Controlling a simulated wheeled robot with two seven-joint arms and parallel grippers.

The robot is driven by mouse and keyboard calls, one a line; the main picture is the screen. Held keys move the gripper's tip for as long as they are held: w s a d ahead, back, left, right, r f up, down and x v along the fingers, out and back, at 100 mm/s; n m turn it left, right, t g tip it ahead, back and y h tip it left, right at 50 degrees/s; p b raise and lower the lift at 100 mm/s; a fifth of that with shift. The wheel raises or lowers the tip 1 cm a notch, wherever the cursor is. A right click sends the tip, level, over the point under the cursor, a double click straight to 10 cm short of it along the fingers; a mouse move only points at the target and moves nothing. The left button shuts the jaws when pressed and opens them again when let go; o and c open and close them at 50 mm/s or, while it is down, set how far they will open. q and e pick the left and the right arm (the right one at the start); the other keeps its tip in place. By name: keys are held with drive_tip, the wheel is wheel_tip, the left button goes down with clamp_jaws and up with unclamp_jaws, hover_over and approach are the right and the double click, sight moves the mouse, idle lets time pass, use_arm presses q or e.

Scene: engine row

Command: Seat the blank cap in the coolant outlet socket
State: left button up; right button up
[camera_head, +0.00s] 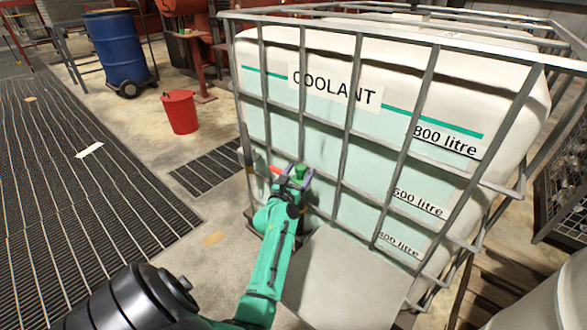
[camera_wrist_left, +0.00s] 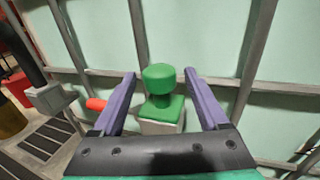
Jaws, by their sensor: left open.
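A green cap with a round knob and a square flange (camera_wrist_left: 160,105) stands between the fingers of my left gripper (camera_wrist_left: 160,74). Under its flange shows a pale square block (camera_wrist_left: 160,127); whether this is the coolant outlet socket, and how the cap sits on it, I cannot tell. In the head view the green knob (camera_head: 300,171) shows between the purple fingers of my left gripper (camera_head: 299,175), low at the front of the coolant tank (camera_head: 290,130). The fingers are spread, with a gap visible on both sides of the cap. My right gripper is not in view.
Metal cage bars (camera_head: 351,120) run across the tank's front, close to my left gripper. A red handle-like part (camera_wrist_left: 96,104) is just left of the fingers. A red bucket (camera_head: 180,111) and a blue drum (camera_head: 118,50) stand farther left. Open floor lies left.

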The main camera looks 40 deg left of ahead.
use_arm(q)
drive_tip(key=p+v, duration=0.2)
drive_tip(key=v, duration=0.4)
drive_tip(key=shift+s+d+r, duration=0.15)
drive_tip(key=shift+s, duration=0.05)
drive_tip(key=v, duration=0.7)
drive_tip(key=shift+s, duration=0.2)
drive_tip(key=shift+d, duration=0.1)
